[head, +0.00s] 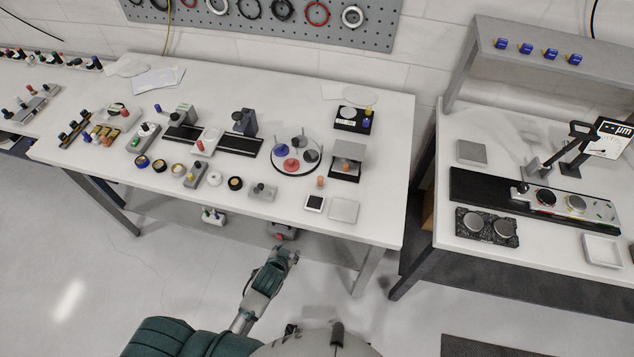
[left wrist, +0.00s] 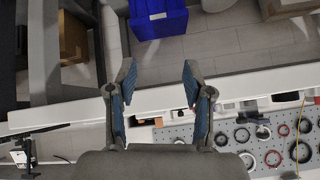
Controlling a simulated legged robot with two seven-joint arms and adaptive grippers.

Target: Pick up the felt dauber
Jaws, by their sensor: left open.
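I cannot tell for certain which piece is the felt dauber. One candidate is a small orange-topped piece (head: 320,182) near the front of the middle table (head: 375,210). Others are the knobbed pieces on the round tray (head: 274,160), one with a red disc (head: 291,164). My left gripper (head: 284,231) is low in front of the table's front edge, apart from these pieces. In the left wrist view, its two fingers (left wrist: 158,75) stand wide apart with nothing between them. My right gripper is not in view.
Small jars, blocks and a black rail (head: 240,147) crowd the tabletop. A white square pad (head: 344,210) lies at the front. A pegboard (head: 240,30) hangs behind. A second bench (head: 460,235) with a shelf stands right. A blue bin (left wrist: 158,18) shows in the wrist view.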

